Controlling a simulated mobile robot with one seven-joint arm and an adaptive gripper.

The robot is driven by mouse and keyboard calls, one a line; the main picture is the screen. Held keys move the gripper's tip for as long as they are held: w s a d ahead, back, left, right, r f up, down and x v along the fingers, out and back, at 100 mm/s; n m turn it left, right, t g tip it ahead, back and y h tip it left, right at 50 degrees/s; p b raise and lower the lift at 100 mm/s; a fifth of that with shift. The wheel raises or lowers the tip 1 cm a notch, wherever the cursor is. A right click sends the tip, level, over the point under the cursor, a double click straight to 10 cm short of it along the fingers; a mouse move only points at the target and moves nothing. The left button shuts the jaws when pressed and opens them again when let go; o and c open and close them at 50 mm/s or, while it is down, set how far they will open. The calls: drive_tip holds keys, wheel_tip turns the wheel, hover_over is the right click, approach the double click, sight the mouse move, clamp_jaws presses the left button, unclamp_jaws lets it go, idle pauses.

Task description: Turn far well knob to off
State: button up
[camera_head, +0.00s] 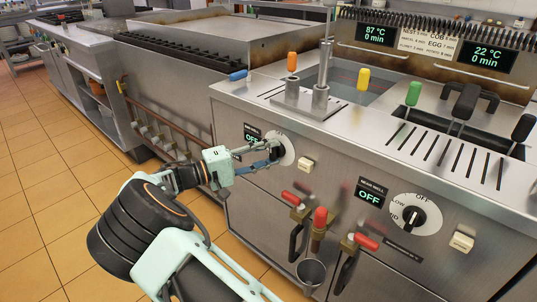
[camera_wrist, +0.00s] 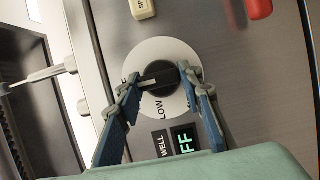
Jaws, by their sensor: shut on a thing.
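The far well knob (camera_wrist: 162,72) is a black knob on a round white dial (camera_wrist: 165,50) with LOW lettering, set in the steel front panel. My gripper (camera_wrist: 161,86) has one blue finger on each side of the knob and is shut on it. In the head view, my gripper (camera_head: 274,154) reaches the far dial (camera_head: 287,148) from the left and hides much of it and the knob. The far well display (camera_head: 253,137) reads OFF in green; part of it also shows in the wrist view (camera_wrist: 185,140). The knob's exact pointer direction is hard to tell.
The near well knob (camera_head: 414,217) and its display (camera_head: 369,197), reading OFF, are to the right. A cream switch (camera_head: 305,164) and red-handled taps (camera_head: 291,198) are close to my gripper. A metal cup (camera_head: 311,272) hangs below. Tiled floor lies left.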

idle(0.4)
drive_tip(key=o, duration=1.2)
drive_tip(key=shift+c, duration=0.2)
drive_tip(key=v, duration=1.2)
